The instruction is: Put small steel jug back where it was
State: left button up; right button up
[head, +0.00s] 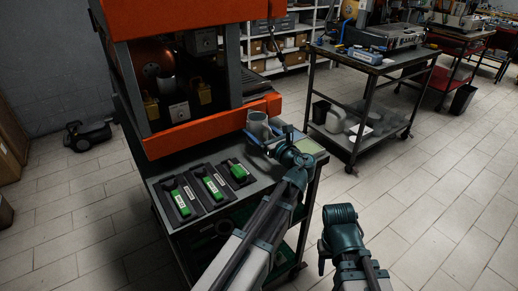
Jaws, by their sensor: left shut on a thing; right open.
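The small steel jug (258,123) is a grey open-topped cup near the back right of the cart top (200,228), beside the orange machine. It looks upright. My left gripper (264,142) is shut on the jug from its near right side, and its fingers hide the jug's lower part. I cannot tell whether the jug's base touches the cart. My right gripper (331,256) is open and empty, low over the floor to the right of the cart.
Black trays (208,206) with green labelled items lie on the front of the cart. The orange boiler cabinet (200,128) stands open behind them. A flat greenish panel (306,146) is right of the jug. A second cart (375,62) stands further back. Floor between is clear.

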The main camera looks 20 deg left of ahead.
pick_arm(q)
notch_tip(320, 180, down, 4)
jog(key=b, duration=0.4)
jog(key=shift+f, duration=0.15)
jog(key=shift+f+b, duration=0.1)
jog(key=shift+b, duration=0.2)
jog(key=shift+f, duration=0.15)
jog(key=o, duration=1.2)
jog(key=shift+o, duration=0.2)
